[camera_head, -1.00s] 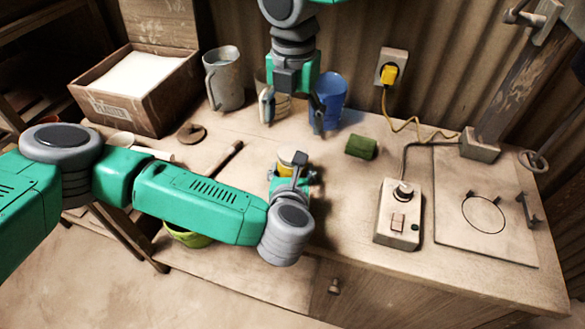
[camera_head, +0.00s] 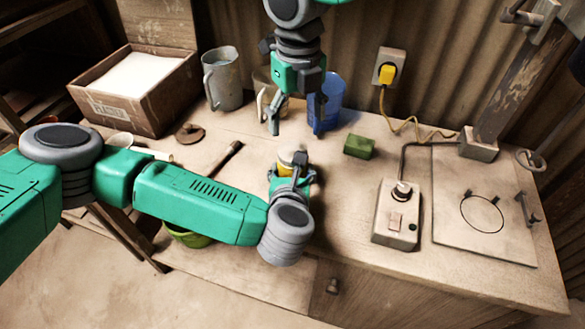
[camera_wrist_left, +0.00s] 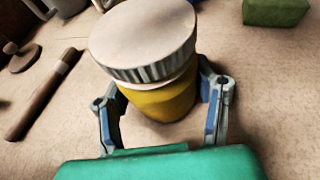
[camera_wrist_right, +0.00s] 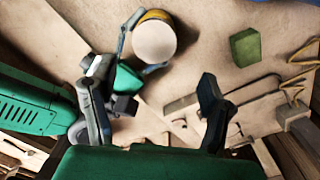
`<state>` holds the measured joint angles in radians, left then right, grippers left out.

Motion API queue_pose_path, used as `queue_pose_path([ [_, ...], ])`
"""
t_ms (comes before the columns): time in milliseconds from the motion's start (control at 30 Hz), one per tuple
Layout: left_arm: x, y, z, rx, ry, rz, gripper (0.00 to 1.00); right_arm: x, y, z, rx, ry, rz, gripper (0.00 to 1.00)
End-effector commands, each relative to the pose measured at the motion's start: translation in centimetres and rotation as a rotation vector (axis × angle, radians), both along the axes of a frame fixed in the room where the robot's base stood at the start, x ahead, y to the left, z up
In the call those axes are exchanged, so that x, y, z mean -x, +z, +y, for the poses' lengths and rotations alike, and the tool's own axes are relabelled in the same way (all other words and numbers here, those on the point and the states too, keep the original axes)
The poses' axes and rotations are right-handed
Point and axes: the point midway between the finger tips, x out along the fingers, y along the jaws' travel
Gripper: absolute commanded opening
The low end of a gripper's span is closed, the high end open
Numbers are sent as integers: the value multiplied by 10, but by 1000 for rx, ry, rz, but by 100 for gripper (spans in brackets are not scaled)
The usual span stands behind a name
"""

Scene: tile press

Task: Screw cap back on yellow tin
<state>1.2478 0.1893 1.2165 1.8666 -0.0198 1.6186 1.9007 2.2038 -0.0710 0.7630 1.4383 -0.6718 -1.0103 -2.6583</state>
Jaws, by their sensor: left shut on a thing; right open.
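The yellow tin (camera_wrist_left: 165,102) stands upright on the bench, with a wide pale cap (camera_wrist_left: 145,35) on its top. A light band shows between the cap's ribbed rim and the yellow body; I cannot tell how tightly the cap sits. My left gripper (camera_head: 291,177) is shut around the tin's body, one finger on each side. My right gripper (camera_head: 295,129) is open and empty, pointing down above and behind the tin. The right wrist view shows the cap as a pale disc (camera_wrist_right: 154,42) beyond and between its spread fingers, apart from them.
A green block (camera_head: 359,146) lies right of the tin. A blue cup (camera_head: 333,100) and a grey mug (camera_head: 222,80) stand at the back. A switch box (camera_head: 397,215) with a cable is to the right. A dark-headed tool (camera_head: 222,160) lies left of the tin.

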Motion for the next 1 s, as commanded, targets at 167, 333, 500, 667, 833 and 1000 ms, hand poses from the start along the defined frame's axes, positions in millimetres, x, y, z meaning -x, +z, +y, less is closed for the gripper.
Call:
queue_pose_path([
  [167,0,-1,0,-1,0,3,0,1,-20,0,2,1,4,69],
  [333,0,-1,0,0,-1,3,0,1,-48,0,1,-1,3,69],
  [500,1,-1,0,0,-1,3,0,0,-69,0,2,-1,1,69],
  [667,1,-2,0,0,-1,3,0,0,-78,0,1,-1,0,69],
  [833,1,-2,0,-1,-1,3,0,0,-79,0,0,-1,0,69],
  [1000,1,-2,0,-1,-1,4,0,0,-79,0,0,-1,0,52],
])
